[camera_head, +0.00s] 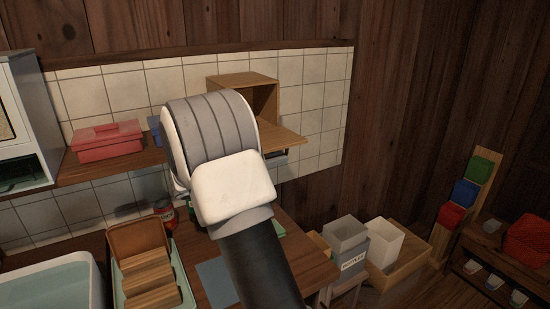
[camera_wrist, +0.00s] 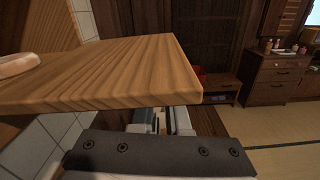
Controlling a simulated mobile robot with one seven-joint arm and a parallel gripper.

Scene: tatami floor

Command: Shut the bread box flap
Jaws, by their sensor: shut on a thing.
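The wooden bread box (camera_head: 243,80) stands against the tiled wall in the head view, with its front open. Its flap (camera_head: 287,138) sticks out toward the right, roughly level. In the wrist view the flap (camera_wrist: 120,68) fills the upper left, its edge close above my gripper. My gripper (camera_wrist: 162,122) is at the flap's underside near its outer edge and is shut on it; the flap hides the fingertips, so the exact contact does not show. In the head view my arm covers part of the box and most of the gripper.
A red box (camera_head: 107,142) sits on the shelf left of my arm. Below are a tray with wooden slats (camera_head: 150,275), a grey bin (camera_head: 345,238) and a white bin (camera_head: 384,245). Coloured bins (camera_head: 465,192) stand at the right. Tatami floor (camera_wrist: 290,160) lies open in the wrist view.

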